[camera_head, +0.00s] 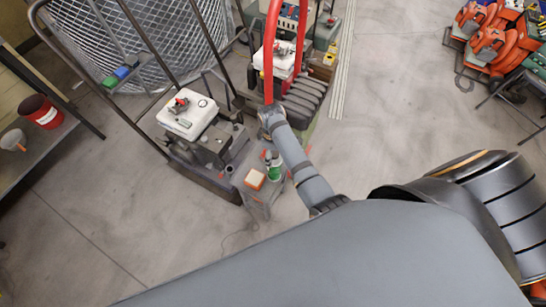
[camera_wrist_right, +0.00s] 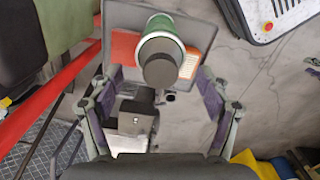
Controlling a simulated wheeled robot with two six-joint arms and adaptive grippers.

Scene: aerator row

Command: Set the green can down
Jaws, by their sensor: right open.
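The green can (camera_wrist_right: 164,43) stands on a grey tray-like surface (camera_wrist_right: 195,20) in the right wrist view, with its dark round top towards the camera. I see no finger touching the can. In the head view the right gripper is small and hard to make out. My left gripper is not in view.
A mower-like machine with a white top (camera_head: 188,113) stands left of the can, and another machine (camera_head: 280,58) stands behind it. A red curved handle (camera_head: 270,45) rises near my right arm. A shelf holds a red bucket (camera_head: 40,111). Open floor lies to the right.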

